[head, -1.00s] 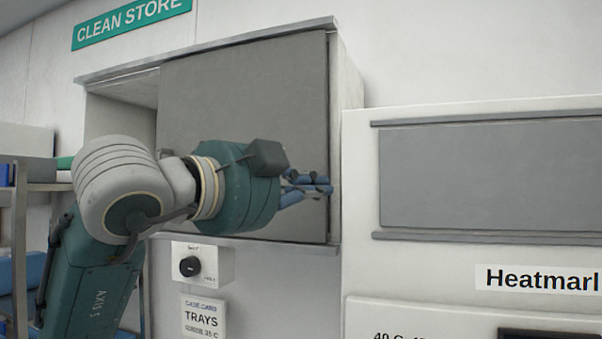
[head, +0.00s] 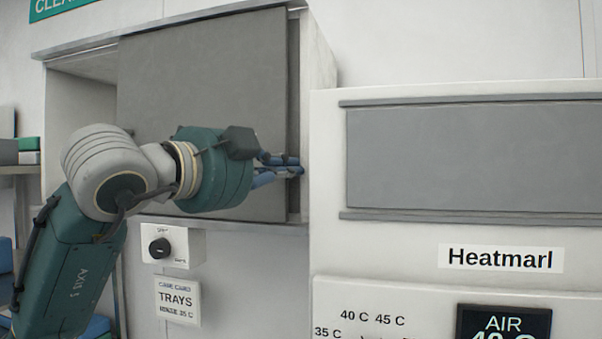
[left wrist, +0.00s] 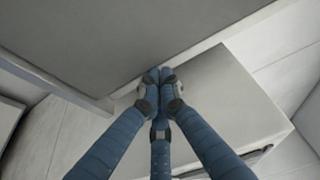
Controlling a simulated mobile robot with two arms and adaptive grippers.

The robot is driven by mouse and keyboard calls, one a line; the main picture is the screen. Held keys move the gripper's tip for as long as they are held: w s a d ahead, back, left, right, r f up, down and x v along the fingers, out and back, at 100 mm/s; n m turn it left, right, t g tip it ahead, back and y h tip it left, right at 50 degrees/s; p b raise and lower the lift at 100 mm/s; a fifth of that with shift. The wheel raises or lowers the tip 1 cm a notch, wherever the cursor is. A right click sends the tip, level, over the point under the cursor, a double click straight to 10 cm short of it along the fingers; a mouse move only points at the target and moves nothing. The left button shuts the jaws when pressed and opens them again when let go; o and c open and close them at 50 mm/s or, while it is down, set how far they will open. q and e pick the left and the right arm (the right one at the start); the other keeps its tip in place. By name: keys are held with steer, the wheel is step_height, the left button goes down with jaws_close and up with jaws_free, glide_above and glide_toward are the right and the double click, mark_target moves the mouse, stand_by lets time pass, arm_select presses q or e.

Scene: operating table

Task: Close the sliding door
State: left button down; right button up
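The sliding door (head: 205,75) is a flat grey panel on the front of the white wall cabinet under the green sign. It covers most of the cabinet front. My right gripper is not in view.
A white warming cabinet (head: 325,200) labelled Heatmarl, with its own grey panel (head: 475,158), stands close on the right. A knob box (head: 172,245) and a TRAYS label (head: 178,300) are below the door. A shelf (head: 20,170) stands at far left.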

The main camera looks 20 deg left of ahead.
arm_select(q)
steer(key=w+a+p, duration=0.1)
steer(key=a+p, duration=0.1)
steer(key=a, duration=2.9)
steer(key=shift+a, duration=0.25)
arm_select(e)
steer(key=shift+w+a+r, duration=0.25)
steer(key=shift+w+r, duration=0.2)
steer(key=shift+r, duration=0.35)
arm_select(q)
steer(key=shift+a, duration=0.1)
